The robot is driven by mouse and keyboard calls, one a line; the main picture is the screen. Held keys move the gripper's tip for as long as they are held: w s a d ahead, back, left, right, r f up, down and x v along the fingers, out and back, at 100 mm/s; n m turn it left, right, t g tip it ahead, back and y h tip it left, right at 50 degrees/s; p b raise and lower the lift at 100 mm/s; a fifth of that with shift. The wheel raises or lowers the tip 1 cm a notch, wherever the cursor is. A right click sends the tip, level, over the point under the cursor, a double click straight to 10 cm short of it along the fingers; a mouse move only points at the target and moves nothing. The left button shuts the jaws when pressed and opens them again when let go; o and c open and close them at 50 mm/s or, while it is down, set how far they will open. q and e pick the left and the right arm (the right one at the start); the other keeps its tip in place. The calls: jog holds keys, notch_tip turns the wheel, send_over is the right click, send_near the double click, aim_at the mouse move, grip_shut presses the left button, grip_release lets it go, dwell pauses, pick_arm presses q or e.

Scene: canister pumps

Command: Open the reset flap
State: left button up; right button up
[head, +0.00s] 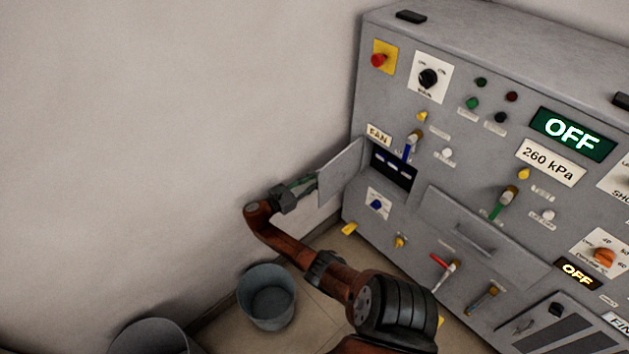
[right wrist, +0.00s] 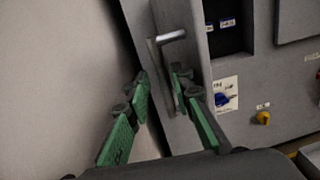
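A small grey flap (head: 342,170) on the cabinet's left part stands swung out to the left, below the FAN label. Behind it a dark recess (head: 392,168) with small white labels is exposed; it also shows in the right wrist view (right wrist: 232,25). My right gripper (head: 312,181) is at the flap's outer side. In the right wrist view the flap (right wrist: 184,60) carries a grey bar handle (right wrist: 158,65). The green-padded fingers of my right gripper (right wrist: 160,86) are apart, with the handle's lower part between them; contact is unclear. My left gripper is out of view.
The grey cabinet (head: 465,130) carries levers, knobs and displays reading OFF and 260 kPa. A blue lever (head: 408,148) stands by the recess, and a blue knob (head: 376,204) sits below it. A grey bucket (head: 267,300) stands on the floor. The wall is close on the left.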

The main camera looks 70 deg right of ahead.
jog(key=shift+o, duration=0.3)
jog(key=shift+w+a, duration=0.2)
jog(key=shift+w, duration=0.05)
jog(key=v, duration=1.2)
jog(key=shift+s, duration=0.1)
